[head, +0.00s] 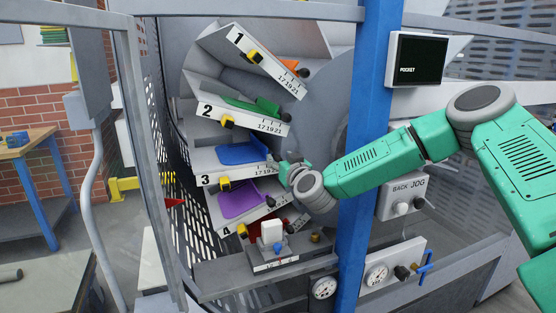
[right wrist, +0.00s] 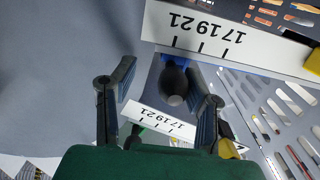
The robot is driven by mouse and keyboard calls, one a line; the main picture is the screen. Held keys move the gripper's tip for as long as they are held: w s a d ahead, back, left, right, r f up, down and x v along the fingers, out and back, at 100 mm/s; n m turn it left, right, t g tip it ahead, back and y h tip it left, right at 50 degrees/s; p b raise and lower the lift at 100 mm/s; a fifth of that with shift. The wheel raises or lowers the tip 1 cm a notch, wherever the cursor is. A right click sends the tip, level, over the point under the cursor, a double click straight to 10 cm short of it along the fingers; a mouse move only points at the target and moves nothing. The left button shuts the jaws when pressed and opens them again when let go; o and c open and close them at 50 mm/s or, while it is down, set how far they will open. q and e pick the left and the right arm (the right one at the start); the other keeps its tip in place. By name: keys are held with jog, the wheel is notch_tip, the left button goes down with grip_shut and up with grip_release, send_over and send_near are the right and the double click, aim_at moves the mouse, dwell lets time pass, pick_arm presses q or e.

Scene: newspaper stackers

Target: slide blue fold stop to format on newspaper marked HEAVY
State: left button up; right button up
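The blue fold stop (head: 242,153) is a flat blue piece in the pocket numbered 3, above a white scale (head: 228,178) marked 17, 19, 21. My right gripper (head: 291,163) is at the right end of that pocket. In the right wrist view my right gripper (right wrist: 162,72) is open, with a dark round knob (right wrist: 174,88) between its fingers and a bit of blue behind it. Gaps show beside the knob, so it does not look gripped. No HEAVY marking is readable. My left gripper is out of view.
Pockets 1, 2 and 4 hold an orange stop (head: 288,65), a green stop (head: 255,105) and a purple stop (head: 240,198). A blue post (head: 369,130) stands close behind my right forearm. A screen (head: 418,60) reads POCKET. Gauges (head: 324,287) sit below.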

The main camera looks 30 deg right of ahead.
jog(key=shift+a, duration=0.15)
jog(key=shift+s+a+r, duration=0.1)
jog(key=shift+s+a, duration=0.05)
jog(key=shift+s, duration=0.1)
jog(key=v, duration=1.1)
jog(key=shift+s+d+f, duration=0.15)
jog(key=shift+d+f, duration=0.1)
jog(key=shift+d, duration=0.05)
jog(key=shift+a, duration=0.1)
